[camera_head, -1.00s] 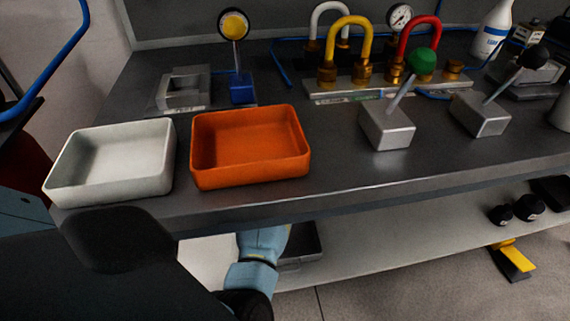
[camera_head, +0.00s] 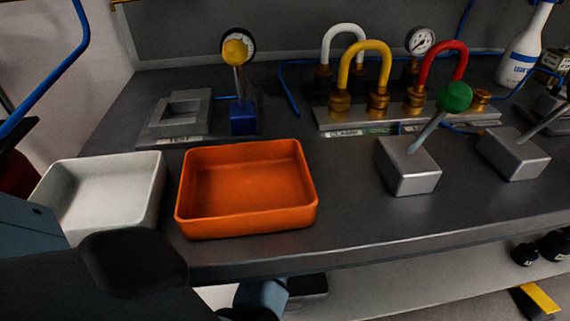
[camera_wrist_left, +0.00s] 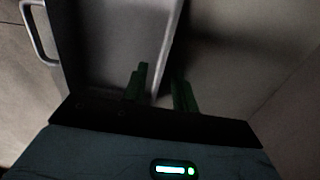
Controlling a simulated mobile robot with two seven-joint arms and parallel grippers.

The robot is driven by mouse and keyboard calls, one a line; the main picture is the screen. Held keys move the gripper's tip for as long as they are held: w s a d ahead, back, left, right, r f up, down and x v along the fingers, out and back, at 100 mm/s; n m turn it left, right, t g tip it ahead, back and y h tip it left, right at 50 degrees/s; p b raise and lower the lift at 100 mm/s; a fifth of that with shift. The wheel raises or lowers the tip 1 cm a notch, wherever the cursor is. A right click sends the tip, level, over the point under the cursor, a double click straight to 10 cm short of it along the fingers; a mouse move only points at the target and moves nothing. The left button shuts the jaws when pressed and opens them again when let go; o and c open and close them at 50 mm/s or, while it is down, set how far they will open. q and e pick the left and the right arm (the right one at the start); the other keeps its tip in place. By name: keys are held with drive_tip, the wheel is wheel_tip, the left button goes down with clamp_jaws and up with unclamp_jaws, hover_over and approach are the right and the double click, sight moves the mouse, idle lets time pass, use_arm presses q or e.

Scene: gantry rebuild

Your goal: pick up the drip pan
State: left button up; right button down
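A grey pan with a raised rim and a bar handle on its left side, which I take to be the drip pan (camera_wrist_left: 112,50), fills the upper left of the left wrist view. My left gripper (camera_wrist_left: 160,88) is open there, its green fingers on either side of the pan's near right wall, one inside and one outside. I cannot tell whether they touch it. In the head view a dark tray (camera_head: 307,286), probably this pan, shows partly below the bench edge beside my left forearm. The left fingers are hidden there. My right gripper is not in view.
The bench edge (camera_head: 400,238) overhangs my left arm. On the bench are a white bin (camera_head: 105,190), an orange bin (camera_head: 245,190), a manifold with coloured hoses (camera_head: 390,115) and metal blocks with levers (camera_head: 408,165). A pale lower shelf (camera_head: 420,285) runs underneath.

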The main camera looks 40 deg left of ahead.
use_arm(q)
drive_tip(key=f+b, duration=0.1)
drive_tip(key=f, duration=0.1)
drive_tip(key=a+f+b, duration=0.1)
drive_tip(key=f, duration=0.1)
drive_tip(key=shift+f, duration=0.25)
drive_tip(key=shift+f+b, duration=0.35)
drive_tip(key=shift+b, duration=0.05)
drive_tip(key=shift+r, duration=0.1)
drive_tip(key=shift+c, duration=0.2)
drive_tip(key=c, duration=0.5)
clamp_jaws()
